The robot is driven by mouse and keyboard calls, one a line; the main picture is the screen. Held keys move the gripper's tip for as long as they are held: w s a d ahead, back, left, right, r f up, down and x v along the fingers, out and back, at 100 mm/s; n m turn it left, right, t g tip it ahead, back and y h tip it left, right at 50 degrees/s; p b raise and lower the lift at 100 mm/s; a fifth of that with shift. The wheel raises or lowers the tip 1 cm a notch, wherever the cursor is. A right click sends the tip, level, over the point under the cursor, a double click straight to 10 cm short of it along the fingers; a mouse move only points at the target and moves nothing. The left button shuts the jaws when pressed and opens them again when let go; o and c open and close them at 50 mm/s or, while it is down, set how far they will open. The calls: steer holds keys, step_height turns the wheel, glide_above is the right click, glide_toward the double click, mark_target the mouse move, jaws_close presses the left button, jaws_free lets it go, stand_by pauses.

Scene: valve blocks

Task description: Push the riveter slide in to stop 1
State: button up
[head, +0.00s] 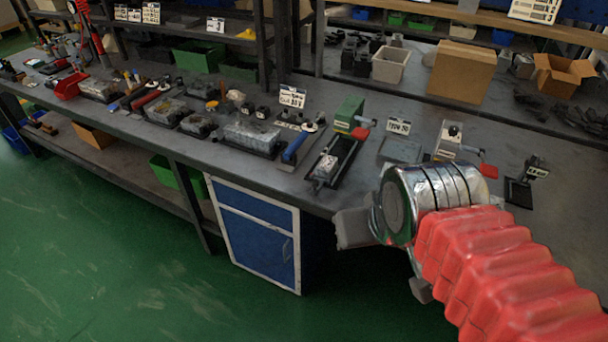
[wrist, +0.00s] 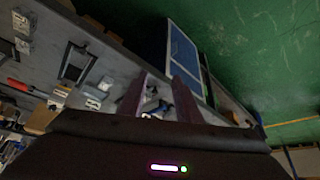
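What looks like the riveter is a green housing (head: 348,114) with a red handle, at the back of a dark rail (head: 340,157) on the bench. A small light-grey block (head: 326,168), which looks like its slide, sits at the rail's front end, apart from the housing. My gripper (head: 386,260) is in front of the bench edge, right of and nearer than the slide, touching nothing that I can see. Its two fingers stand apart with nothing visible held. In the wrist view the fingers (wrist: 159,88) also show apart, with bench fixtures beyond; I cannot single out the slide there.
The bench (head: 270,180) carries other fixtures: a blue-handled tool (head: 295,147) left of the rail, a flat plate (head: 400,150) and an upright device (head: 449,140) to its right. A blue cabinet (head: 258,232) stands below. The green floor (head: 130,260) in front is clear.

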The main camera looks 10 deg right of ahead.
steer(key=shift+o, duration=0.2)
steer(key=shift+a, duration=0.1)
steer(key=shift+o, duration=0.7)
steer(key=shift+w, duration=0.1)
steer(key=w+r+m+g, duration=0.35)
steer(key=w+m, duration=0.45)
steer(key=w, duration=1.1)
steer(key=w+f+m+g, duration=0.1)
steer(key=w+f+m, duration=0.3)
steer(key=w, duration=0.4)
steer(key=w+f+m+g, duration=0.1)
steer(key=w+f+m, duration=0.3)
steer(key=w+f, duration=0.3)
steer(key=shift+w+a, duration=0.15)
steer(key=shift+w, duration=1.05)
